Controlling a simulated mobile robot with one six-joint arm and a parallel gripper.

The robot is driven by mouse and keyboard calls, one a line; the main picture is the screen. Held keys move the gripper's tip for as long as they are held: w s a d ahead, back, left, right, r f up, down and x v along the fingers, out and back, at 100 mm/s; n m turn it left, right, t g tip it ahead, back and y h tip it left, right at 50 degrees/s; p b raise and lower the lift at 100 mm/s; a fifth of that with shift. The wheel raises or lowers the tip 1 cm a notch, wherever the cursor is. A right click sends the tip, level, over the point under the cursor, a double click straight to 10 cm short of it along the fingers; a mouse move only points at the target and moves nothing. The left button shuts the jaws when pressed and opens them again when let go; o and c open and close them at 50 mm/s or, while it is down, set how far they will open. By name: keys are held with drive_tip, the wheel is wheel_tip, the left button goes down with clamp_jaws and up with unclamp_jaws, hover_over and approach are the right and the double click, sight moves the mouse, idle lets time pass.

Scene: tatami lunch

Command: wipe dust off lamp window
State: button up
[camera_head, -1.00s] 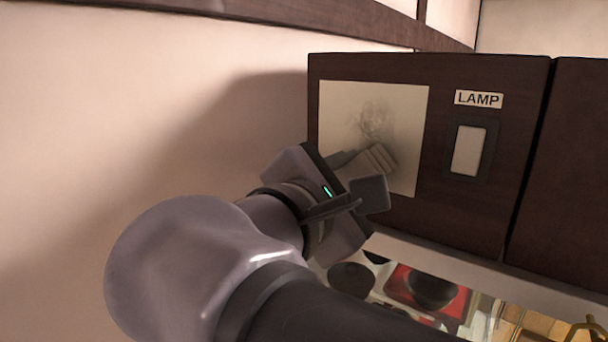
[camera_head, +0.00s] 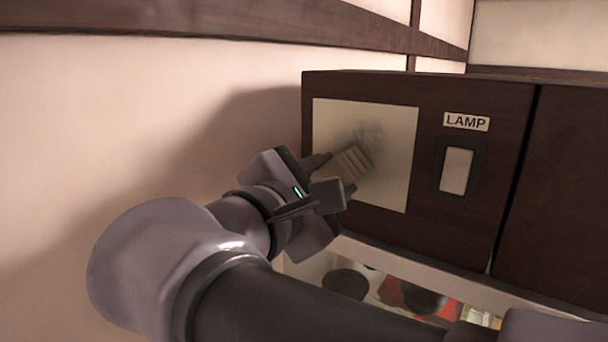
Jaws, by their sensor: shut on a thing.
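The lamp window (camera_head: 335,118) is a pale, flat panel in the left part of a dark wooden cabinet front. A grey dust smudge (camera_head: 371,134) shows near its upper middle. My gripper (camera_head: 338,176) is in front of the window's lower left and is shut on a light brown, ribbed wiping piece (camera_head: 353,162), which may be a folded cloth or a brush. The wiping piece lies over the window just below the smudge. I cannot tell whether it touches the surface. My gripper and arm hide the window's lower left.
A white switch (camera_head: 456,170) in a dark frame is right of the window, under a LAMP label (camera_head: 467,122). Below the cabinet (camera_head: 420,228) are dark round dishes (camera_head: 346,283) and a red tray, partly hidden by my arm. A plain wall is at the left.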

drive_tip(key=shift+s+d+r+p, duration=0.9)
drive_tip(key=shift+s+d, duration=0.5)
drive_tip(key=shift+d, duration=0.45)
drive_tip(key=shift+w+a+r+p, duration=0.3)
drive_tip(key=shift+w+a+p, duration=0.15)
drive_tip(key=shift+a, duration=0.15)
drive_tip(key=shift+w+a+r+p, duration=0.35)
drive_tip(key=shift+w+a+p, duration=0.15)
drive_tip(key=shift+a, duration=0.15)
drive_tip(key=shift+w+a+r+p, duration=0.3)
drive_tip(key=shift+w+a+p, duration=0.15)
drive_tip(key=shift+a, duration=0.15)
drive_tip(key=shift+w+a+r+p, duration=0.1)
drive_tip(key=shift+w+a+p, duration=0.25)
drive_tip(key=shift+w+a, duration=0.1)
drive_tip(key=s+a+p, duration=0.3)
drive_tip(key=a, duration=0.2)
drive_tip(key=shift+s+a, duration=0.15)
drive_tip(key=shift+s, duration=0.15)
